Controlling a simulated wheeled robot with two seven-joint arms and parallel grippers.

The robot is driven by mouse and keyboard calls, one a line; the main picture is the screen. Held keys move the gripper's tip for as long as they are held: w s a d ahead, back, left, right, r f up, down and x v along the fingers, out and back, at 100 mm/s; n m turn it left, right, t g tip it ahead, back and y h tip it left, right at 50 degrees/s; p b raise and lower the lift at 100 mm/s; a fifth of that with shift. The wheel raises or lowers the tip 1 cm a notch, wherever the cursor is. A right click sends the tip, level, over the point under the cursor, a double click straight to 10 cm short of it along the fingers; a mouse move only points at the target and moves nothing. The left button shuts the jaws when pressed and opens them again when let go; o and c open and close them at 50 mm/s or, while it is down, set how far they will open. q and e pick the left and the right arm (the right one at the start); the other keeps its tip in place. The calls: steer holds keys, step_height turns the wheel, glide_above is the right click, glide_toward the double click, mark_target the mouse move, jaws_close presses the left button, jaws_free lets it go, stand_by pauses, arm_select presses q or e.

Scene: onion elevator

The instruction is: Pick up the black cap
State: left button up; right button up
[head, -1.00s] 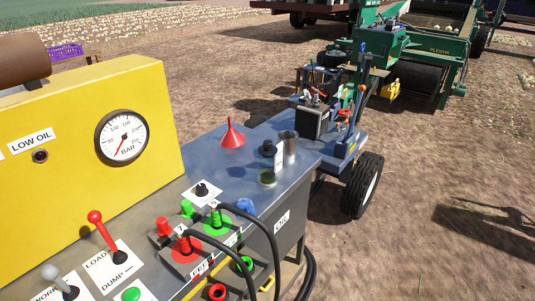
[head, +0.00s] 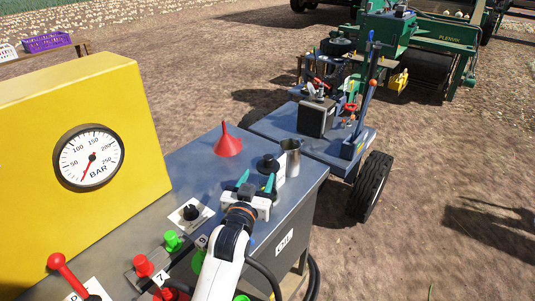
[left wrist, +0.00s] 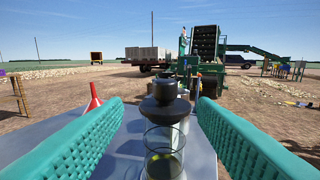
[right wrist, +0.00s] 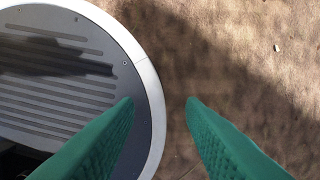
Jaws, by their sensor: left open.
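The black cap (head: 268,163) appears above a clear glass cylinder (left wrist: 165,155) with yellow-green liquid low inside; I cannot tell exactly how they meet. In the left wrist view the cap (left wrist: 165,103) is upright, ahead and near the middle between the fingers. My left gripper (head: 256,181) is open and empty, just on the near side of the cap, with its fingers pointing at it. In the head view the gripper hides most of the glass. My right gripper (right wrist: 160,105) is open and empty, away from the console, over my round base and the soil.
A metal cup (head: 291,157) stands close beside the cap, on its right. A red funnel (head: 228,142) is to the left on the grey console top (head: 190,160). Coloured couplings, a black knob (head: 190,212) and hoses are nearer. A yellow gauge panel (head: 110,110) rises at left.

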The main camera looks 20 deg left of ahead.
mark_target(267, 160)
arm_select(q)
steer(key=w, duration=0.1)
steer(key=w+r, duration=0.1)
steer(key=w, duration=0.1)
steer(key=shift+d+r+p, duration=0.15)
steer(key=shift+d+p, duration=0.05)
steer(key=shift+p, duration=0.15)
steer(key=shift+w+a+f, duration=0.1)
steer(key=shift+w+f, duration=0.15)
steer(key=shift+w, duration=0.8)
steer(key=shift+w+f, duration=0.1)
steer(key=shift+w, duration=0.2)
steer(key=shift+w+r+p, duration=0.2)
steer(key=shift+w+p, duration=0.25)
steer(key=shift+w, duration=0.3)
steer(key=w, duration=0.3)
steer(key=shift+w+f, duration=0.1)
steer(key=shift+f, duration=0.05)
steer(key=shift+w, duration=0.2)
steer(key=shift+c, duration=0.5)
steer(key=c, duration=0.9)
steer(key=shift+c, duration=0.3)
arm_select(e)
steer(key=s, duration=0.1)
steer(key=s+r, duration=0.1)
steer(key=s+d+r, duration=0.1)
steer(key=s, duration=0.1)
